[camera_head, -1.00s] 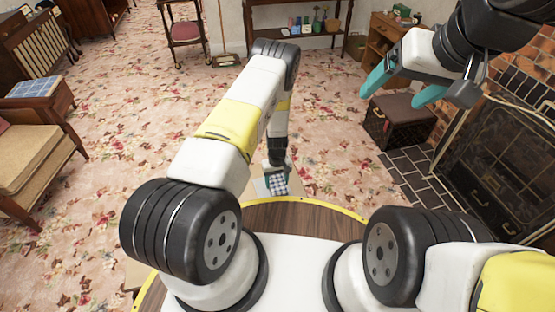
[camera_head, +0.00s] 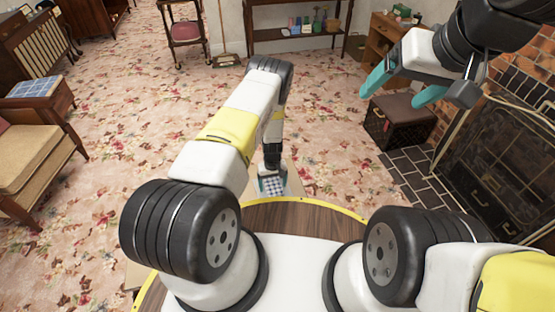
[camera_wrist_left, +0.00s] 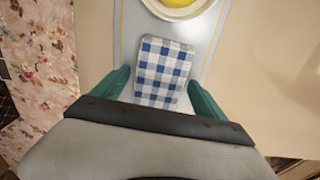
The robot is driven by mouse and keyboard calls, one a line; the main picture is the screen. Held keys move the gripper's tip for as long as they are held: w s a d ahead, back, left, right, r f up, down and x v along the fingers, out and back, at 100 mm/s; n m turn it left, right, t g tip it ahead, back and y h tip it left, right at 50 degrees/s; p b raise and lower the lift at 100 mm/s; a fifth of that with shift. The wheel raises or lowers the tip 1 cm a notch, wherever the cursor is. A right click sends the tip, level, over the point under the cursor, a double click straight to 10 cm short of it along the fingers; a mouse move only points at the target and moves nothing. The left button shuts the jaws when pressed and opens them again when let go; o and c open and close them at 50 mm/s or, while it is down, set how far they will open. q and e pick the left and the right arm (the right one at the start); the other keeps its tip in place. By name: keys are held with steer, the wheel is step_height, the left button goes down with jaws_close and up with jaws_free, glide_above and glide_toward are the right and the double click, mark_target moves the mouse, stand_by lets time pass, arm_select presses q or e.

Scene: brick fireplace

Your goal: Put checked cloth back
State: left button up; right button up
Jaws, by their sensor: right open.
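The blue-and-white checked cloth (camera_wrist_left: 162,70) is folded into a rectangle in the left wrist view. It appears to lie on a pale blue-grey surface with thin yellow lines (camera_wrist_left: 132,28). The cloth also shows small in the head view (camera_head: 274,188). My left gripper (camera_wrist_left: 158,80) is open, with one teal finger on each side of the cloth's near part. A gap shows at the left finger; the right finger is very close to the cloth, and contact is unclear. My right gripper (camera_head: 404,88) is open, empty and raised at the right.
A pale plate with something yellow (camera_wrist_left: 178,4) is just beyond the cloth. A beige surface (camera_wrist_left: 265,75) lies to its right. A cushioned chair (camera_head: 30,160) is at the left.

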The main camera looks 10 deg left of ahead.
arm_select(q)
step_height(320, 180, up, 12)
step_height(320, 180, up, 34)
steer(key=m+t+h, duration=0.2)
steer(key=t, duration=0.1)
glide_above(273, 185)
steer(key=s, duration=0.2)
steer(key=s+a+r+m+t, duration=0.1)
steer(key=s+r, duration=0.8)
steer(key=s, duration=0.3)
steer(key=s+a+r+m+t, duration=0.1)
steer(key=s+r+m+t, duration=0.1)
steer(key=s+r, duration=0.8)
steer(key=s, duration=0.2)
steer(key=shift+s+a, duration=0.15)
steer(key=shift+s, duration=0.2)
